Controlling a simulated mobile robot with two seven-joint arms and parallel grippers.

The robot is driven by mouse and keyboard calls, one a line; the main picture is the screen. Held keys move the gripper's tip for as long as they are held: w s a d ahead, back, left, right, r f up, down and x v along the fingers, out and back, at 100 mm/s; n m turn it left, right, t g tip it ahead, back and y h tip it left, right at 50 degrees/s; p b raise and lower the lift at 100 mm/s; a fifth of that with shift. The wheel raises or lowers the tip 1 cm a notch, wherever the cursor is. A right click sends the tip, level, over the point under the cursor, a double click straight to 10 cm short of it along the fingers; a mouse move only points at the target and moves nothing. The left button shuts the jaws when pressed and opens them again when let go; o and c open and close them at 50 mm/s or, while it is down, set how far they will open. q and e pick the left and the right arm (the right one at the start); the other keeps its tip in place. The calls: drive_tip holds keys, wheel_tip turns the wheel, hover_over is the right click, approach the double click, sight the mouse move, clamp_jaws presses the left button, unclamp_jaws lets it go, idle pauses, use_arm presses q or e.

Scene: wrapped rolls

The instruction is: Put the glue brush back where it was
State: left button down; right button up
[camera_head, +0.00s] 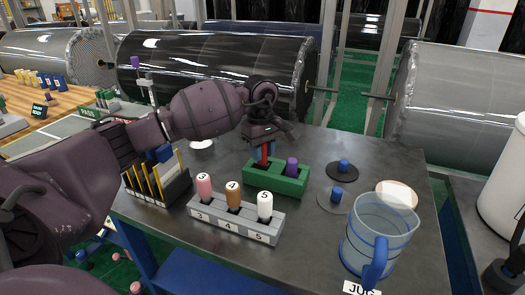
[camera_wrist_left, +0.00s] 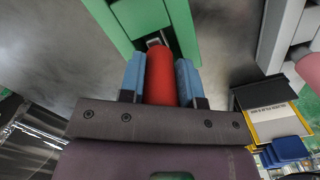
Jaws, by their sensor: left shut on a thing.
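My left gripper (camera_head: 266,147) is shut on a red handle, which I take for the glue brush (camera_head: 265,155). In the left wrist view the brush (camera_wrist_left: 162,80) sits between the blue finger pads, with a small metal end at its far tip. The brush is over the left part of the green block (camera_head: 276,181), its lower end at that slot; I cannot tell how deep it sits. The green block also shows in the wrist view (camera_wrist_left: 120,18). A purple handle (camera_head: 291,166) stands in the block's other slot. My right gripper is out of view.
A grey rack (camera_head: 235,228) with numbered pink, brown and white markers stands in front. A dark rack (camera_head: 168,192) with yellow pieces is to its left. A clear jug (camera_head: 378,238) and round discs with blue knobs (camera_head: 337,195) are right. Wrapped rolls (camera_head: 215,70) lie behind.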

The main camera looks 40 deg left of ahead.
use_arm(q)
drive_tip(key=shift+f, duration=0.2)
drive_tip(key=c, duration=0.8)
unclamp_jaws()
drive_tip(key=shift+c, duration=0.2)
drive_tip(key=shift+r, duration=0.5)
drive_tip(key=r, duration=1.1)
drive_tip(key=shift+w+a+r, duration=0.1)
drive_tip(key=shift+a+r, duration=0.1)
drive_tip(key=shift+a, duration=0.1)
